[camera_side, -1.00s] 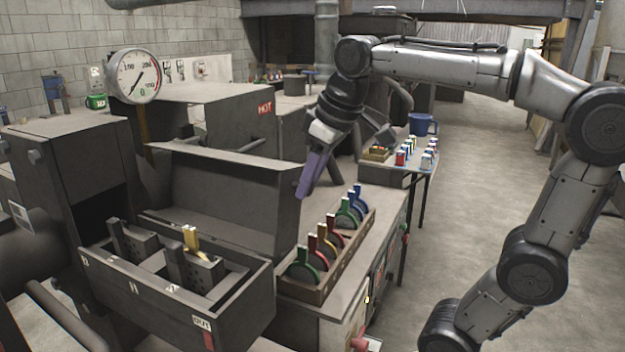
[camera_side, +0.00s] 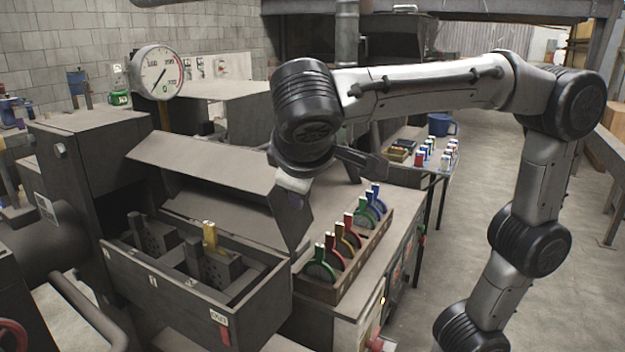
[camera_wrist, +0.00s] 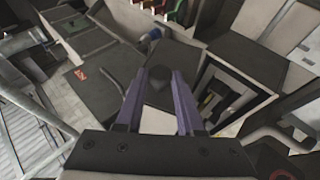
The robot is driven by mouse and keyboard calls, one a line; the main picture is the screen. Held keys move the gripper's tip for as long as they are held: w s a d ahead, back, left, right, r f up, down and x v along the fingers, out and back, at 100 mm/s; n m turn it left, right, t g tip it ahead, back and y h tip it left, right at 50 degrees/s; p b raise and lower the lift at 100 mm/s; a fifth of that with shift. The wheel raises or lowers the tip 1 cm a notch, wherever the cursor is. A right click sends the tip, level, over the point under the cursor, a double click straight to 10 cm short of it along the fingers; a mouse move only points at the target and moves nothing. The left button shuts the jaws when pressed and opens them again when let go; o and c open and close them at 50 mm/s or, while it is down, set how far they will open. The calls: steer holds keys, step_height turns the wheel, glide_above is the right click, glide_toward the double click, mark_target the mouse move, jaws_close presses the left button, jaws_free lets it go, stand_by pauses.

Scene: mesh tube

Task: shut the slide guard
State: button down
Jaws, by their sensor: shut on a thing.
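The slide guard (camera_side: 205,165) is a grey hinged metal cover at the back of the open slide box (camera_side: 215,305) in the side view. It leans forward over the back of the box, and the front of the box is uncovered. A yellow-topped slide (camera_side: 210,237) and dark upright pieces show inside. My gripper (camera_side: 297,203) is at the guard's right end, its purple fingers mostly hidden by the guard and wrist.
A rack (camera_side: 345,265) of coloured round-handled pieces stands just right of the box. A dial gauge (camera_side: 158,73) stands behind left. A side table with small bottles (camera_side: 430,155) and a blue mug (camera_side: 440,125) is farther back.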

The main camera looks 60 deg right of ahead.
mark_target(279, 220)
steer(key=a+f+n+t+h, duration=0.1)
steer(key=a+f+h, duration=0.3)
steer(key=a+h, duration=0.2)
steer(key=shift+a+n+h, duration=0.4)
steer(key=shift+a, duration=0.8)
steer(key=c, duration=0.6)
jaws_free()
steer(key=shift+o, duration=0.2)
steer(key=shift+r, duration=0.1)
